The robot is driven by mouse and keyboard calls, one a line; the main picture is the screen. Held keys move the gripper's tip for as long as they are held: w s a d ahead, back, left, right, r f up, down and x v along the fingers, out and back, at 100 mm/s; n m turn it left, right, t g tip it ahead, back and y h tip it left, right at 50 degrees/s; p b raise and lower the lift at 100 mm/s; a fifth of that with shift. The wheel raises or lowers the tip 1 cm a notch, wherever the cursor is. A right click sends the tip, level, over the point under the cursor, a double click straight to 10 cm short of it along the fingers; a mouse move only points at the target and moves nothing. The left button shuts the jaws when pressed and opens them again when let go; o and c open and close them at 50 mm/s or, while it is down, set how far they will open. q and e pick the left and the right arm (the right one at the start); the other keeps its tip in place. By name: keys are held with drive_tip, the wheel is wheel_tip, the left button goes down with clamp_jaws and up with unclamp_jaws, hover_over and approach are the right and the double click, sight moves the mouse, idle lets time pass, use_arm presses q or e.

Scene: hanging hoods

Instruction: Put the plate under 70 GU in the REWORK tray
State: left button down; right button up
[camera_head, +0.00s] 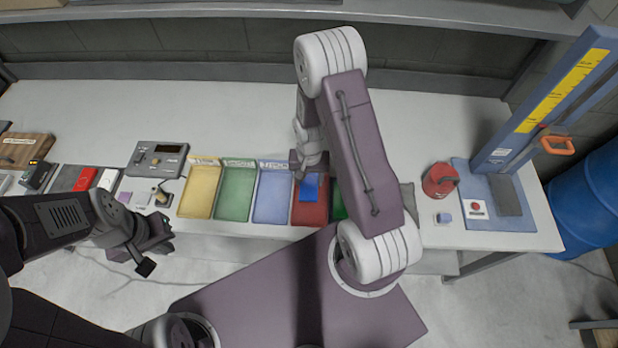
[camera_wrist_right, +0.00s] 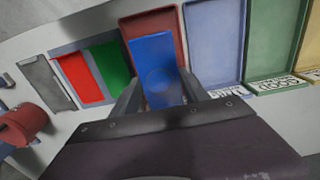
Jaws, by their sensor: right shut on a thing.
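A blue plate (camera_head: 309,187) is between the fingers of my right gripper (camera_head: 308,176), which is shut on it. In the right wrist view the plate (camera_wrist_right: 155,68) stands out past the fingertips, in front of the red tray (camera_wrist_right: 160,23). In the head view it overlaps the upper part of the red tray (camera_head: 309,214); whether it touches the tray is unclear. The red tray's label is hidden by my gripper, and no label clearly reads REWORK. My left gripper (camera_head: 157,253) is empty, its fingers apart, in front of the bench's left part.
Yellow (camera_head: 199,193), green (camera_head: 236,195) and blue (camera_head: 272,195) trays stand left of the red one. A grey meter (camera_head: 157,159) with a dark display is further left. Red (camera_wrist_right: 80,79) and green (camera_wrist_right: 110,68) plates lie beside the red tray. A lever press (camera_head: 540,110) stands right.

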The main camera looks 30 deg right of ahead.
drive_tip(key=f, duration=0.1)
drive_tip(key=b, duration=0.1)
drive_tip(key=f+b, duration=0.1)
drive_tip(key=shift+s+d+f, duration=0.25)
drive_tip(key=shift+d+f, duration=0.1)
drive_tip(key=shift+d, duration=0.05)
drive_tip(key=f+b, duration=0.3)
drive_tip(key=f, duration=0.1)
drive_tip(key=f+b, duration=0.2)
drive_tip(key=f, duration=0.1)
drive_tip(key=shift+w+a+b, duration=0.2)
drive_tip(key=shift+a+b, duration=0.05)
drive_tip(key=shift+b, duration=0.05)
drive_tip(key=shift+f, duration=0.25)
drive_tip(key=shift+d, duration=0.15)
drive_tip(key=shift+f+b, duration=0.6)
drive_tip(key=o, duration=1.6)
drive_tip(key=shift+s, duration=0.1)
